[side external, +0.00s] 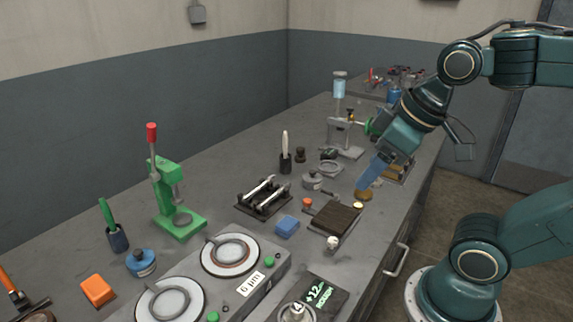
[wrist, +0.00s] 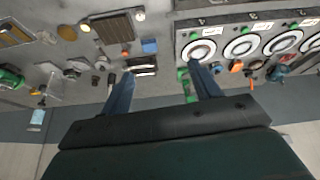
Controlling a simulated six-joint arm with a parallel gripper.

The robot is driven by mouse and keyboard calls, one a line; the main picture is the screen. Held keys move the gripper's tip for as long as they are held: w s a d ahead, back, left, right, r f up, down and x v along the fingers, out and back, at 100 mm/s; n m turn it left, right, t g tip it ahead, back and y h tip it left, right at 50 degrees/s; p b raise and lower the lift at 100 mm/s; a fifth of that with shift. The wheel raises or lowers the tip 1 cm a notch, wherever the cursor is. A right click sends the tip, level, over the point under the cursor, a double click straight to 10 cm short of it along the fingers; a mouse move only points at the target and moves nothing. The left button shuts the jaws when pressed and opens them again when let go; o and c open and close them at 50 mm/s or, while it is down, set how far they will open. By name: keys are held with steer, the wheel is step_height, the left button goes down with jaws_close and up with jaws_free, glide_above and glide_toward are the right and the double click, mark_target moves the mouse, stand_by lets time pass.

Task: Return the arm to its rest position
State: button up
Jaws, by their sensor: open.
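My gripper (side external: 371,172) hangs above the right part of the bench in the side external view, its blue fingers pointing down and to the left. In the wrist view my gripper (wrist: 158,80) has its two blue fingers spread wide apart with nothing between them. The fingers appear clear of the bench surface. The rest position itself is not marked in either view.
A green press (side external: 176,205), a black rack with metal rods (side external: 263,197), a blue block (side external: 287,226) and a dial unit (side external: 275,262) stand on the grey bench.

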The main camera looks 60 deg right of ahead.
steer(key=shift+s+f+m, duration=0.15)
steer(key=shift+s+m, duration=0.45)
steer(key=shift+s, duration=0.15)
